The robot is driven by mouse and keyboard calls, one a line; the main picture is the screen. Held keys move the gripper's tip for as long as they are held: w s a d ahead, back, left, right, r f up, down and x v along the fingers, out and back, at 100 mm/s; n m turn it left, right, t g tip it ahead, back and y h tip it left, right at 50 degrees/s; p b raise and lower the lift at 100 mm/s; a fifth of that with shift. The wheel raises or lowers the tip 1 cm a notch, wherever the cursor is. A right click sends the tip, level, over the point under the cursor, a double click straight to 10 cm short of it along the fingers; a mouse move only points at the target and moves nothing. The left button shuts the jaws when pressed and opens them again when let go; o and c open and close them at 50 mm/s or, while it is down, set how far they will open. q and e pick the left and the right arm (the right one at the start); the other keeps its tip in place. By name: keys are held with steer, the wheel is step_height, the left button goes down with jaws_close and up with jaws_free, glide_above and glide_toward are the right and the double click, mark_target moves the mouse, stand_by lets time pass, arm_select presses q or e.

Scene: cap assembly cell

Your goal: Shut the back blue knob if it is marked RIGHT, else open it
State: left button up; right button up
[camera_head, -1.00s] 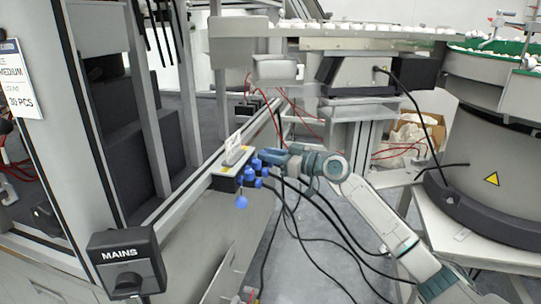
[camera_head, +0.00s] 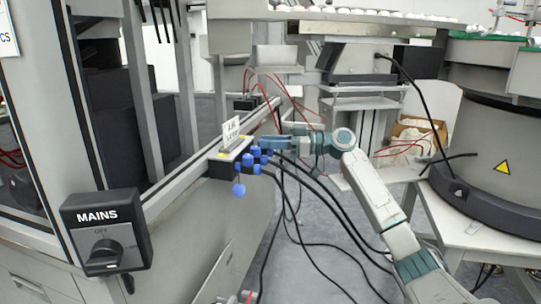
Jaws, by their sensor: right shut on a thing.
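My right gripper (camera_head: 268,144) comes in from the right and is shut at the rear of this cluster, on the back blue knob. Its fingertips and the knob's marking are too small to make out. My left gripper is out of view.
A MAINS switch box (camera_head: 104,232) stands at the front left. Black hoses (camera_head: 310,190) run from the valve block below my right arm. A bowl feeder (camera_head: 490,130) on a white table stands at the right.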

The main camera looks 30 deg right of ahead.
steer(key=n+g+y, duration=0.1)
steer(key=g, duration=0.1)
steer(key=n+g+y, duration=0.1)
steer(key=n+g, duration=0.1)
steer(key=shift+w+d+r+g+y, duration=0.2)
steer(key=shift+w+g+y, duration=0.1)
steer(key=shift+w, duration=0.1)
steer(key=shift+w+d+f+n+g+y+p, duration=0.1)
steer(key=shift+n+g+y+p, duration=0.2)
steer(key=shift+n+g, duration=0.5)
steer(key=shift+w+n+g+y+p, duration=0.1)
steer(key=shift+n+g+y+p, duration=0.2)
steer(key=shift+n+g, duration=0.5)
steer(key=shift+f+g, duration=0.1)
steer(key=shift+g, duration=0.4)
steer(key=o, duration=1)
